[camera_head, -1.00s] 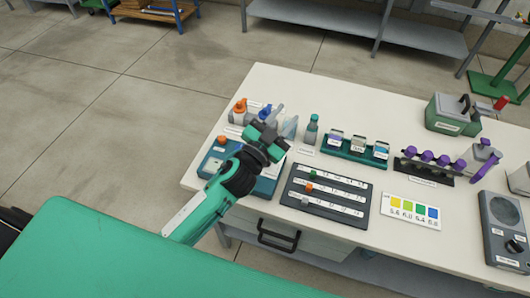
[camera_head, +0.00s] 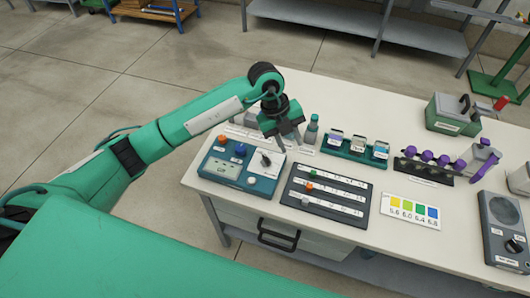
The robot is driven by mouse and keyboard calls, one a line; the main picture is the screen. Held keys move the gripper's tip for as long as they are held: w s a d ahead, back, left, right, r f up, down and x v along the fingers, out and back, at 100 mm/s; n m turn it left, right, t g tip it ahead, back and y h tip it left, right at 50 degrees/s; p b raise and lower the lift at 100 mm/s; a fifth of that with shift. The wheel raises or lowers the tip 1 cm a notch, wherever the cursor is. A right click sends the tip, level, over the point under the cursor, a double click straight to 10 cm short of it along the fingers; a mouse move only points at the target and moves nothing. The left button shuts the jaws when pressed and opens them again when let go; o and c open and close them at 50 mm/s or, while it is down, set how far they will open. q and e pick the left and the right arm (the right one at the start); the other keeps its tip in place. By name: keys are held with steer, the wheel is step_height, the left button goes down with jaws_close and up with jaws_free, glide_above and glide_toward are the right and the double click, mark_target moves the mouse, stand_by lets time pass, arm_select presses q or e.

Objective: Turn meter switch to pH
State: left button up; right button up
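The meter (camera_head: 228,178) is a blue box at the near left corner of the table, with a small display and white labels on its face. A dark switch with a pointer (camera_head: 265,159) sits on its right part. An orange knob (camera_head: 222,139) and a blue knob (camera_head: 240,151) sit along its back edge. The marks around the switch are too small to read. My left gripper (camera_head: 285,140) points down, just behind and to the right of the switch, apart from it. Its finger gap does not show clearly. My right gripper is not in view.
A dark board (camera_head: 327,194) with coloured markers lies right of the meter. Behind are a teal-capped bottle (camera_head: 311,130) and a green rack (camera_head: 355,150) of containers. A colour chart (camera_head: 410,210) and a grey device (camera_head: 503,230) lie farther right.

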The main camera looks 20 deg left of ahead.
mark_target(265, 156)
arm_select(q)
steer(key=w+a+r+n+y, duration=0.1)
steer(key=w+a+n+y, duration=0.2)
steer(key=a, duration=0.5)
steer(key=shift+m+y, duration=0.6)
steer(key=f+p, duration=0.1)
steer(key=f, duration=0.5)
steer(key=f+p, duration=0.2)
steer(key=f, duration=0.5)
steer(key=shift+s+d+f, duration=0.2)
steer(key=shift+f, duration=0.05)
jaws_close()
